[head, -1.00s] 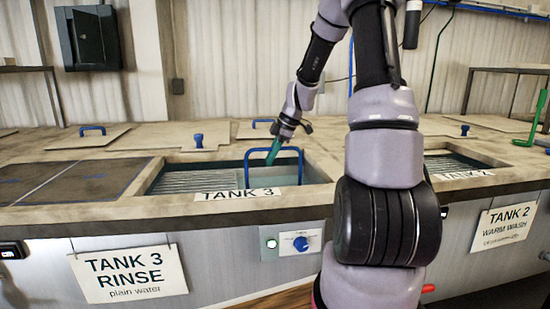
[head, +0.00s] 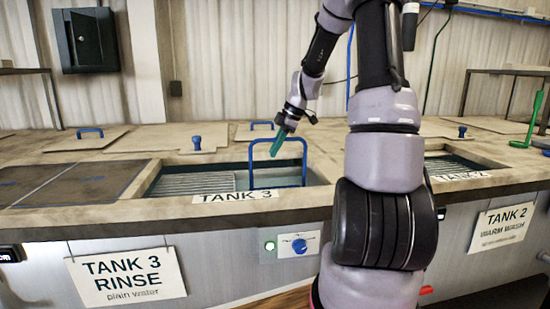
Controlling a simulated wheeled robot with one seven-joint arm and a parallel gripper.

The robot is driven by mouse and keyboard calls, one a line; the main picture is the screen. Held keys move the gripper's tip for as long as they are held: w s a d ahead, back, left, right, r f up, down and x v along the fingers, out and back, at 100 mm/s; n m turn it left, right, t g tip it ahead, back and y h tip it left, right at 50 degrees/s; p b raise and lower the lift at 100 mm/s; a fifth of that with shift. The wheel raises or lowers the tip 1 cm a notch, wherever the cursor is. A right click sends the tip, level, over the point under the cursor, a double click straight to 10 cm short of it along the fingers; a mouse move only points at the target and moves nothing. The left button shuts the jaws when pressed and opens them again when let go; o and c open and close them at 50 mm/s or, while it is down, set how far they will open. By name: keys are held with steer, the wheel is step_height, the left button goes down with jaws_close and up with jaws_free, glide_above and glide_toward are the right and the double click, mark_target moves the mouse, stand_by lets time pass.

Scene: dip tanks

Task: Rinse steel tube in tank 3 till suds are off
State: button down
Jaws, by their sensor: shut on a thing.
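My gripper (head: 283,138), with green fingers, is over the right part of tank 3 (head: 322,180). It is shut on the top bar of an upright blue handle (head: 304,163). The handle's lower ends go down into the tank opening behind the front rim; what hangs below is hidden. I cannot make out the steel tube or any suds. A grey slatted rack (head: 190,184) shows in the left part of the tank.
A green lamp (head: 270,245) and blue knob (head: 299,246) are on the front panel. Tank 2 (head: 455,161) is to the right, partly behind my arm. Lids with handles lie behind, including a blue-knobbed lid (head: 170,140). A green stand (head: 530,125) is far right.

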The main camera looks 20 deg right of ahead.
step_height(320, 180, up, 18)
steer(key=shift+r, duration=0.2)
stand_by(0.5)
stand_by(0.4)
